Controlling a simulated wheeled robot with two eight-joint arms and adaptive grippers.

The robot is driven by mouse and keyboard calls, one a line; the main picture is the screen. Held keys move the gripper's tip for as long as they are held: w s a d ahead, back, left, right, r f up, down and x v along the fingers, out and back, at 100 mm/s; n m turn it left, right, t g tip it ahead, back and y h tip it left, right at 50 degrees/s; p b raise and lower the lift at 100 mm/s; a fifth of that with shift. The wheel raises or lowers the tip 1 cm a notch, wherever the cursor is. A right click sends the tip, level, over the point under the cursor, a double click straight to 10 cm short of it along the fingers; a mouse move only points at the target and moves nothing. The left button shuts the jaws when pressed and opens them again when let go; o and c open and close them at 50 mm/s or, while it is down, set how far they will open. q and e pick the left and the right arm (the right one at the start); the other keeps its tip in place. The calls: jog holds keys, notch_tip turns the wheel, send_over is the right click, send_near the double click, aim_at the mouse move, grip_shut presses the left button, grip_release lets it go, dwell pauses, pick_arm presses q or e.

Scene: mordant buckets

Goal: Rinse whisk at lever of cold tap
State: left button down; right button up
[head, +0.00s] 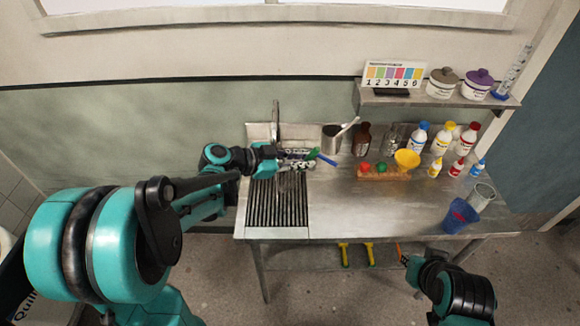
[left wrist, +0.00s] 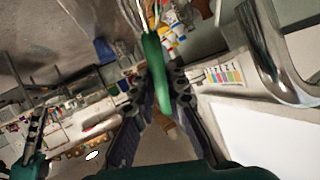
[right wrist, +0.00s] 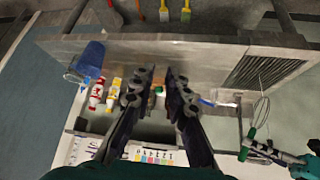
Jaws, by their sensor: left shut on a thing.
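The whisk's green handle (head: 313,154) shows at the sink in the head view. My left gripper (head: 288,155) is shut on the whisk, with the green handle (left wrist: 157,70) between its fingers in the left wrist view. The wire loops (right wrist: 262,110) hang past the handle, over the sink area. The chrome tap (head: 276,118) rises behind the gripper, and its curved pipe (left wrist: 268,60) is close by in the left wrist view. I cannot make out the lever of the cold tap. My right gripper (right wrist: 160,78) is open and empty, with its fingertips apart.
A ribbed drainer (head: 277,205) lies in front of the gripper. Right of the sink are a metal jug (head: 332,138), a brown bottle (head: 362,139), a yellow funnel (head: 407,158), several capped bottles and a blue cup (head: 459,215). The counter's front middle (head: 350,212) is clear.

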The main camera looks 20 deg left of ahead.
aim_at(324, 159)
jog(key=w+a+r+n, duration=0.1)
jog(key=w, duration=0.1)
jog(key=w+a+r+n, duration=0.1)
jog(key=w+r, duration=0.1)
jog(key=w+a+r+n, duration=0.1)
jog(key=w+a, duration=0.1)
jog(key=w, duration=0.1)
jog(key=shift+a+r+n+y, duration=0.1)
jog(key=shift+r+n+y, duration=0.1)
jog(key=shift+n+y, duration=0.1)
grip_shut()
jog(key=w+a+r+n+y, duration=0.1)
jog(key=w+a+n, duration=0.7)
jog(key=w+a, duration=0.95)
jog(key=s+f+x, duration=0.1)
jog(key=x, duration=1.8)
jog(key=shift+a+f+n+g, duration=0.2)
jog(key=shift+a+n+g, duration=0.05)
jog(key=shift+n+g, duration=0.05)
